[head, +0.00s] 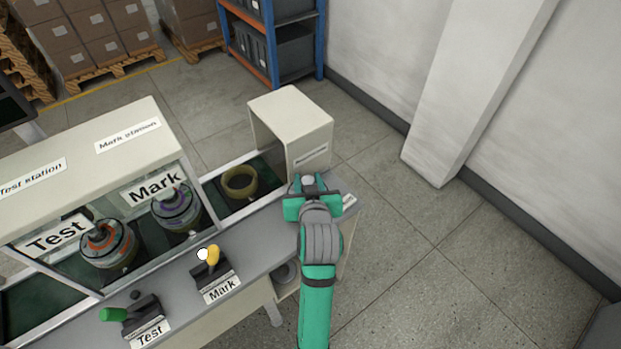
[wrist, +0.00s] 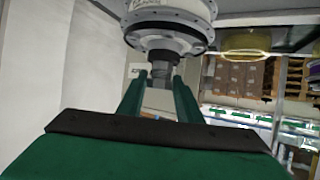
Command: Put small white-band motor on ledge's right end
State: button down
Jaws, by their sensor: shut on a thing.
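My gripper (head: 308,190) is over the right end of the grey ledge (head: 262,232), beside the cream box housing. In the wrist view, my gripper's two green fingers (wrist: 161,82) are closed on the dark shaft of a motor with a white-grey body (wrist: 172,16). The motor's upper part is cut off by the frame edge. In the head view the gripper and arm hide most of the held motor, and I cannot tell whether it touches the ledge. A white label (head: 349,200) shows at the ledge's right end.
An orange-band motor (head: 107,245) and a purple-band motor (head: 176,208) stand in the stations. A yellow-olive ringed part (head: 240,182) is on the belt. The cream housing (head: 291,130) stands close behind my gripper. A yellow-knobbed lever (head: 211,257) is on the ledge, left of my arm.

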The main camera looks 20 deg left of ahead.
jog(key=f, duration=0.2)
jog(key=shift+w+a+f, duration=0.15)
jog(key=shift+w+f, duration=0.1)
jog(key=shift+f, duration=0.55)
jog(key=shift+s+a+f, duration=0.1)
jog(key=shift+a+f, duration=0.05)
jog(key=shift+a, duration=0.05)
jog(key=c, duration=1.3)
grip_release()
jog(key=shift+d+f, duration=0.1)
jog(key=shift+o, duration=0.2)
jog(key=shift+d, duration=0.1)
